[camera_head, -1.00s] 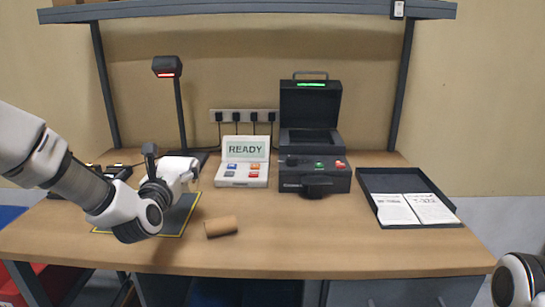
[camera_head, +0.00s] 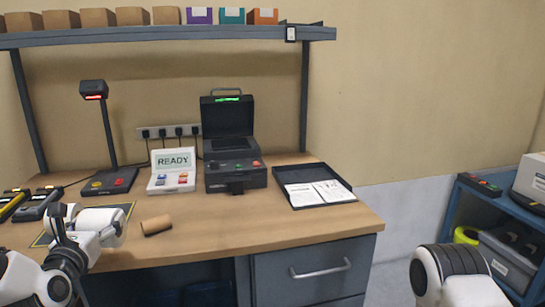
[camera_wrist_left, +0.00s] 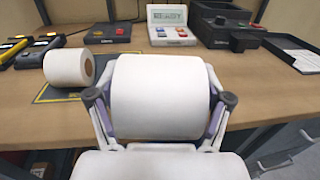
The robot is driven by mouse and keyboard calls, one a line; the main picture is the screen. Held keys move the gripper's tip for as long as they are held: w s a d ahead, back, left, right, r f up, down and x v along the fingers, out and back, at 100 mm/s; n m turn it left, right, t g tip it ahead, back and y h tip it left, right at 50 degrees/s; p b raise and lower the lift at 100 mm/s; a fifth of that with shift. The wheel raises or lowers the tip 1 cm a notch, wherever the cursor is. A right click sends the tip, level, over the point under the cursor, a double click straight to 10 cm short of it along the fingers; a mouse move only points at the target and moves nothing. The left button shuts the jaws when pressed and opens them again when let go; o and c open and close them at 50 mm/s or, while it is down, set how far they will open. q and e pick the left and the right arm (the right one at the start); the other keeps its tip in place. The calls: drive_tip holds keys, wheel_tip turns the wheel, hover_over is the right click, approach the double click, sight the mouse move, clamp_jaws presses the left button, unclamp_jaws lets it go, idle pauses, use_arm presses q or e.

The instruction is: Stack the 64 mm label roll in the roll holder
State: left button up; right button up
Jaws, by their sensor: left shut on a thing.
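My left gripper (camera_wrist_left: 160,99) is shut on a white label roll (camera_wrist_left: 158,84), with one finger on each side of it. In the head view my left gripper (camera_head: 70,228) is over the table's front left. A second white roll (camera_wrist_left: 64,67) with a brown core lies on its side by the dark, yellow-edged mat (camera_wrist_left: 47,91), left of the held roll. A brown cardboard tube (camera_head: 156,225) lies on the table right of the mat. No roll holder can be made out. My right arm shows at bottom right, its gripper outside the frame.
A READY display unit (camera_head: 171,170), an open black printer (camera_head: 234,165) and a scanner stand (camera_head: 109,180) stand at the back of the table. A black tray (camera_head: 312,187) with papers is at the right. A blue shelf cart (camera_head: 500,205) stands beyond. Table front right is clear.

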use_arm(q)
drive_tip(key=s+d+f+m+g+h, duration=0.4)
drive_tip(key=s+d+f+m+h, duration=0.35)
drive_tip(key=f, duration=0.45)
drive_tip(key=s+d+f+m+g+h, duration=0.3)
drive_tip(key=s+d+f+m+h, duration=0.2)
drive_tip(key=s+d+f+h, duration=0.6)
drive_tip(key=w+a+r+y+p, duration=0.1)
drive_tip(key=w+r+y+p, duration=0.1)
drive_tip(key=r+p, duration=0.4)
drive_tip(key=shift+w+g+p, duration=0.3)
drive_tip(key=shift+w+p, duration=0.55)
drive_tip(key=shift+p, duration=0.2)
drive_tip(key=shift+a+r+n, duration=0.1)
drive_tip(key=shift+n, duration=0.15)
